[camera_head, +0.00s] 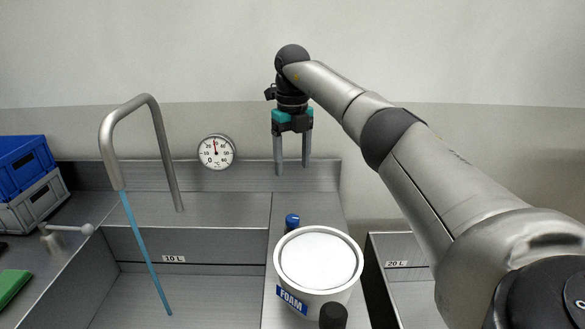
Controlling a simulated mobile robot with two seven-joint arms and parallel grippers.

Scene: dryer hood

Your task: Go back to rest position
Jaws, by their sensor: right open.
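My right gripper (291,160) hangs at the end of my right arm, which comes in from the right. Its two grey fingers point down and are apart, with nothing between them. It is in the air behind and above a white tub labelled FOAM (318,262), in front of the back ledge in the picture. My left gripper does not show.
A grey bent pipe (150,103) with a blue stream stands over the 10 L basin (190,288). A 20 L basin (397,264) is at right. A blue-capped item (292,222) and a black knob (333,316) flank the tub. A dial (216,152) and crates (33,196) are also visible.

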